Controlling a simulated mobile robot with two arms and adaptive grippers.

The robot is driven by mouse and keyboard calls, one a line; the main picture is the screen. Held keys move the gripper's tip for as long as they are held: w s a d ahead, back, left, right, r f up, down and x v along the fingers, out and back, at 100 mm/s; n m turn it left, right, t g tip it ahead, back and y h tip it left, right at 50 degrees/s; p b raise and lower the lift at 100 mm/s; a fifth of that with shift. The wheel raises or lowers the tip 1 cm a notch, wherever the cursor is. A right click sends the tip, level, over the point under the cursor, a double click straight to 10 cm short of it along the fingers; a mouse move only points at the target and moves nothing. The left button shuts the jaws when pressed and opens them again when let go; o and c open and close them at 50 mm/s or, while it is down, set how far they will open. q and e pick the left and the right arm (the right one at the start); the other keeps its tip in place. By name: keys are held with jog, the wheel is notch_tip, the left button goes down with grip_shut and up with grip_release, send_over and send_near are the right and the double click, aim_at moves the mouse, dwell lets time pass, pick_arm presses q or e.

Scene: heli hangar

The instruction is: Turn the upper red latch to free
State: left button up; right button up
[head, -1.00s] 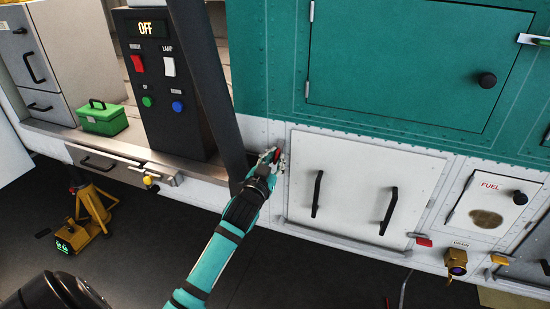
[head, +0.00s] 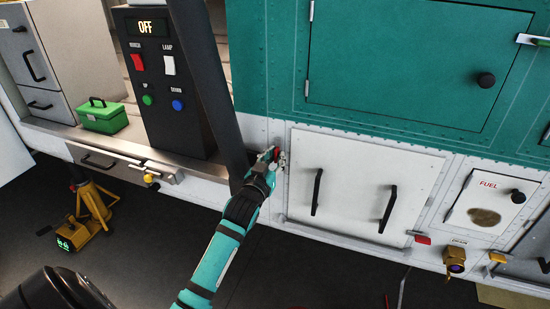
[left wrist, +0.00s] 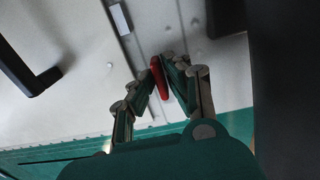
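The upper red latch (head: 268,152) is on the white hull strip, left of the white panel with two black handles (head: 350,205). My left gripper (head: 273,158) is at this latch, and its fingers partly hide it. In the left wrist view, the red latch (left wrist: 159,78) is slanted between the two converging fingers of the left gripper (left wrist: 160,80), which look closed on it. A second red latch (head: 423,240) is at the panel's lower right corner. My right gripper is not in view.
A dark post (head: 205,85) rises just left of my left gripper, beside the black control box (head: 165,100) reading OFF. A green toolbox (head: 103,117) is on the ledge. A yellow jack (head: 88,210) stands on the floor. A fuel panel (head: 490,203) is at the right.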

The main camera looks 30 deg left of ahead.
pick_arm(q)
jog(key=shift+o, duration=1.4)
jog(key=v, duration=1.2)
jog(key=shift+f, duration=0.1)
